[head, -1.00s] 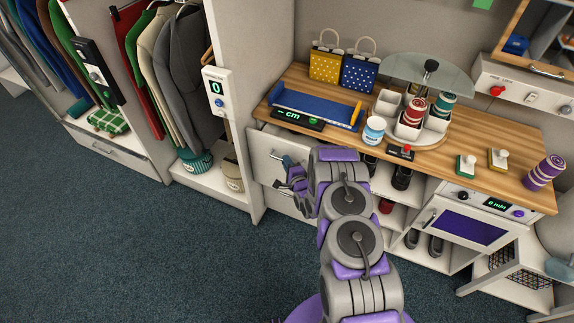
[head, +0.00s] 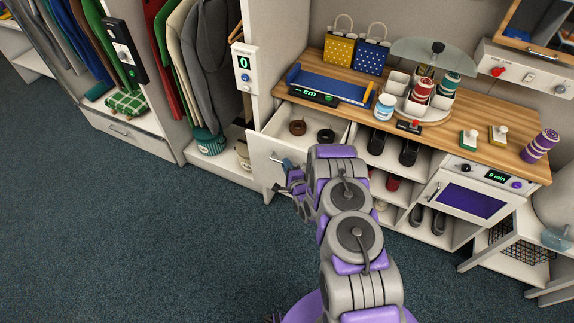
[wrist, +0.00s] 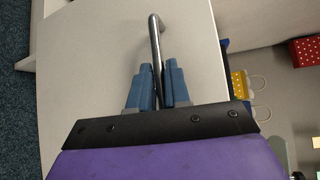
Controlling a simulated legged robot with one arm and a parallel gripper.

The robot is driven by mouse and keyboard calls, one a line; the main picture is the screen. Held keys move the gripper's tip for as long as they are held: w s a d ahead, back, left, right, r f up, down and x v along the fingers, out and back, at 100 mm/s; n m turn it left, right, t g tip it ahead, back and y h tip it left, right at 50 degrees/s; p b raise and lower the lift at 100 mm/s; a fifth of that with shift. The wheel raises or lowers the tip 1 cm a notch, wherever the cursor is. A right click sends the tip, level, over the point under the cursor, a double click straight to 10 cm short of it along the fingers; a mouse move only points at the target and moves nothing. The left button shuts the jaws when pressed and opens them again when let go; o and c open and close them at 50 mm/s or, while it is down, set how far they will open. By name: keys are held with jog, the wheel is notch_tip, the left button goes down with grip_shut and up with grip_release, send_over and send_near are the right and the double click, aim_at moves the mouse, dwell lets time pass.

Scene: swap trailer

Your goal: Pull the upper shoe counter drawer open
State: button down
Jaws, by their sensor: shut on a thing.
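The upper shoe counter drawer (head: 264,152) stands pulled out from under the wooden counter at its left end. My gripper (head: 283,170) is at the drawer's front, partly hidden by my own arm in the head view. In the wrist view, the blue fingers of my gripper (wrist: 160,88) are shut on the metal bar handle (wrist: 155,35) of the pale drawer front (wrist: 95,70).
The wooden counter (head: 470,122) carries a blue tray (head: 330,85), gift bags (head: 340,48) and a divided organiser. Open shelves with shoes (head: 408,152) lie right of the drawer. Clothes racks stand at left. Dark carpet in front is clear.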

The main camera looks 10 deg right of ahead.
jog(key=shift+f, duration=0.25)
jog(key=c, duration=1.2)
grip_release()
jog(key=shift+d, duration=0.1)
jog(key=shift+o, duration=0.2)
jog(key=shift+r, duration=0.1)
jog(key=p+v, duration=0.3)
jog(key=v, duration=1.4)
jog(key=shift+p, duration=0.3)
jog(key=shift+s+d, duration=0.1)
